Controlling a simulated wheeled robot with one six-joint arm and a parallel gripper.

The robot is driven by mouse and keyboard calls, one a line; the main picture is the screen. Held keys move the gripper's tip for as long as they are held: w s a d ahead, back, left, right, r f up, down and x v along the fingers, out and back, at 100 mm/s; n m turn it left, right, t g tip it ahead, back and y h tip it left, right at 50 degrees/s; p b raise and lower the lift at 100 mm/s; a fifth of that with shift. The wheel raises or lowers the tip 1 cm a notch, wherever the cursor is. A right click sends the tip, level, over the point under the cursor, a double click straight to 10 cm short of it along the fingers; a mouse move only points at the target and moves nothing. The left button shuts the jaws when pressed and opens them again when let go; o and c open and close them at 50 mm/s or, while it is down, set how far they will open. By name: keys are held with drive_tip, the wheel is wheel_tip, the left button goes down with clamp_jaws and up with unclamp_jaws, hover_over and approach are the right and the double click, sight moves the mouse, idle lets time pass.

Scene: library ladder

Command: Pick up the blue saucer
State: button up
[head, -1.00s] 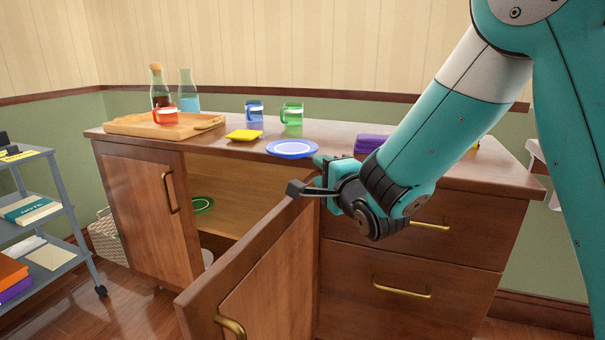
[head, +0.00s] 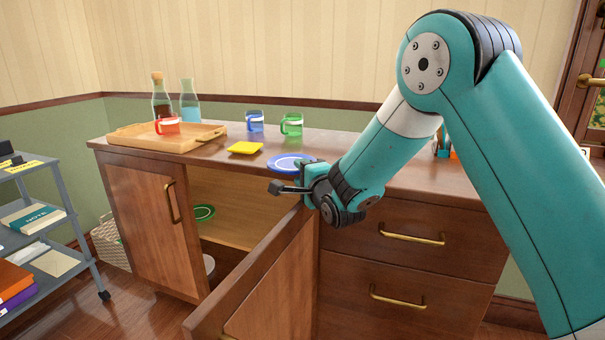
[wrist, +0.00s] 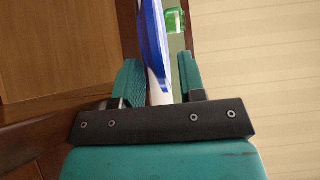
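My gripper (wrist: 160,80) is open, with one finger on each side of that line. In the head view my gripper (head: 303,168) is at the saucer's near right edge. I cannot tell whether a finger touches it.
The open cabinet door (head: 265,285) juts out below my gripper. A green dish (head: 204,213) is inside the cabinet.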

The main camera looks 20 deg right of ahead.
clamp_jaws()
wheel_tip(320, 180, up, 2)
drive_tip(key=shift+r+p, duration=0.25)
drive_tip(key=shift+p, duration=0.35)
drive_tip(key=s+d+r+b, duration=0.1)
drive_tip(key=s+r, duration=0.1)
drive_tip(key=s, duration=0.5)
drive_tip(key=s+d+r+b, duration=0.1)
drive_tip(key=s+r, duration=0.2)
drive_tip(key=s, duration=0.4)
drive_tip(key=shift+b, duration=0.35)
